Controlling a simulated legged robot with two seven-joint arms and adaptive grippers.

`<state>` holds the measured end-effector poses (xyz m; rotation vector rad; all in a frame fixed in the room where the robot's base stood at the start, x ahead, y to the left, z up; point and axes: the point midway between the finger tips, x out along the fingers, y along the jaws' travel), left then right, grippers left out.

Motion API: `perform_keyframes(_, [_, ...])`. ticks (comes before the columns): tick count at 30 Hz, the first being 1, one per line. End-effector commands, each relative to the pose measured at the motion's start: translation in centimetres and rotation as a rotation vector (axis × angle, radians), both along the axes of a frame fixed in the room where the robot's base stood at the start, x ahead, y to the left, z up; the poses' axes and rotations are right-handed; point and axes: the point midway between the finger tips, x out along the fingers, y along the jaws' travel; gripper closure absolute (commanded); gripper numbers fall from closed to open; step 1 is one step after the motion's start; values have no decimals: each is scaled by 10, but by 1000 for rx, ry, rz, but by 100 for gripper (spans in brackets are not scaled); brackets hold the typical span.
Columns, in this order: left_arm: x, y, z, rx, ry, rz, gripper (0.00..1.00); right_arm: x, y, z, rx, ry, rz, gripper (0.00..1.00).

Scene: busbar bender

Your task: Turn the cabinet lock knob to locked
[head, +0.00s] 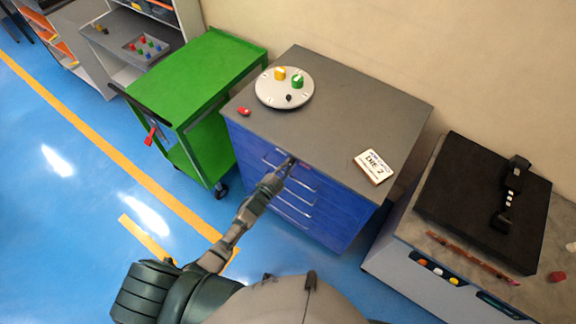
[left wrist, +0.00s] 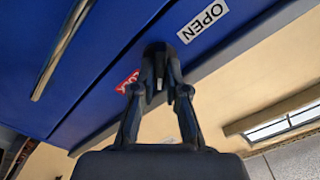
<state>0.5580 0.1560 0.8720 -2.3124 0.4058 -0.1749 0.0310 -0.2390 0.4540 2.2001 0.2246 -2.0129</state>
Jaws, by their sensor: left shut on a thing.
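The blue cabinet (head: 335,215) with a grey top stands in the middle of the head view. My left arm reaches from below to the top of its front face. My left gripper (head: 289,164) is there, shut on the lock knob. In the left wrist view the fingertips (left wrist: 160,70) meet at the blue front panel, and the knob is almost wholly hidden between them. A white OPEN label (left wrist: 203,20) is to the upper right of the fingers. A red LOCK label (left wrist: 127,82) is to their left, partly covered by a finger. The knob's angle cannot be read.
The cabinet top holds a round plate (head: 268,98) with coloured knobs, a small red piece (head: 244,111) and a DIE 2 block (head: 374,167). A green cart (head: 190,75) stands left, and a bench with a black machine (head: 460,190) right. Metal drawer handles (head: 291,210) lie below my gripper.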

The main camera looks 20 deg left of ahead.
Motion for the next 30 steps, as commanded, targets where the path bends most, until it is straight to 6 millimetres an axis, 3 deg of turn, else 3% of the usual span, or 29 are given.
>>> perform_keyframes(1, [-4,0,-9,9,18,2,100,0,0,-1,0,0,0,63])
perform_keyframes(7, [-4,0,-9,9,18,2,100,0,-1,0,-1,0,1,63])
perform_keyframes(8, [-4,0,-9,8,18,2,83,0,-2,0,-2,0,1,63])
perform_keyframes(9, [-4,0,-9,7,18,1,77,0,-2,0,-3,-1,1,63])
perform_keyframes(23, [-3,1,-3,2,6,1,77,0,-7,0,-9,0,3,63])
perform_keyframes(26, [-12,4,-3,2,7,0,77,0,-6,0,-7,-1,2,63])
perform_keyframes(30, [-39,14,-4,3,9,1,77,0,-5,0,-6,0,2,63])
